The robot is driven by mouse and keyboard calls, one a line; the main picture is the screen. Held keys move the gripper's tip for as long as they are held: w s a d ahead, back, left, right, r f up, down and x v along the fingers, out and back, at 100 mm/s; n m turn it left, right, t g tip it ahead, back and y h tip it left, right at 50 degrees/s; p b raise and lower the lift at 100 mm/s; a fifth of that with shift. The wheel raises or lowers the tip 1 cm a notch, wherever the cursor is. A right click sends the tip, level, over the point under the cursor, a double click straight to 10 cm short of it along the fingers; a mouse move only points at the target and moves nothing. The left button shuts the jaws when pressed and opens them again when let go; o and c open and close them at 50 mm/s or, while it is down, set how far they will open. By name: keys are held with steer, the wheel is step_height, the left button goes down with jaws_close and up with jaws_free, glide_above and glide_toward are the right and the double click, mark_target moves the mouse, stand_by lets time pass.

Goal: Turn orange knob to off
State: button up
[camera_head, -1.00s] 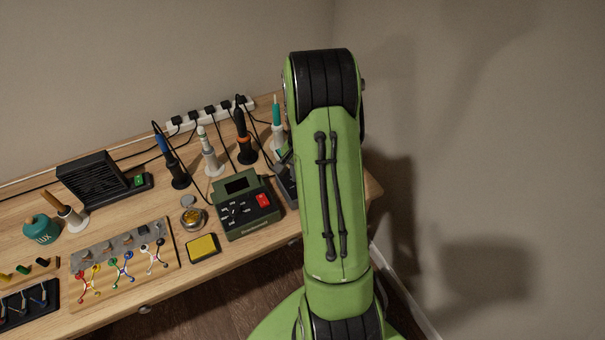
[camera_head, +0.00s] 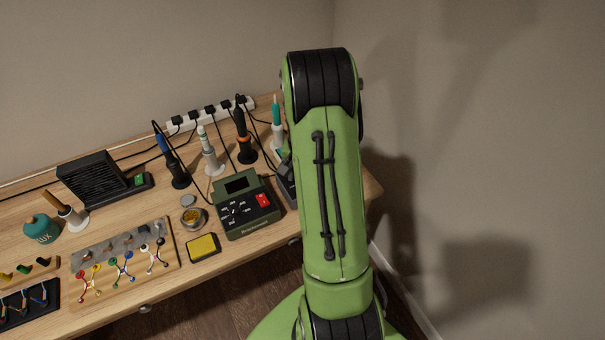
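I cannot make out an orange knob in the head view. A green station (camera_head: 247,229) with a dark screen, black controls and a red switch (camera_head: 263,200) stands on the bench, left of my arm. A black soldering iron with an orange collar (camera_head: 245,139) stands upright in a dark holder behind it. A dark box (camera_head: 287,192) right of the station is mostly covered by my green arm. My gripper cannot be made out; the arm's large links hide what lies behind them.
The wooden bench (camera_head: 150,205) also bears several upright irons in holders, a black fan-like box (camera_head: 90,178), a yellow sponge tray (camera_head: 203,246), a round tin (camera_head: 193,218) and a board with coloured clips (camera_head: 128,262). A power strip (camera_head: 210,113) runs along the back. A wall stands at right.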

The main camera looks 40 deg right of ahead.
step_height(320, 180, up, 16)
steer(key=p, duration=0.4)
steer(key=shift+f, duration=0.15)
stand_by(0.3)
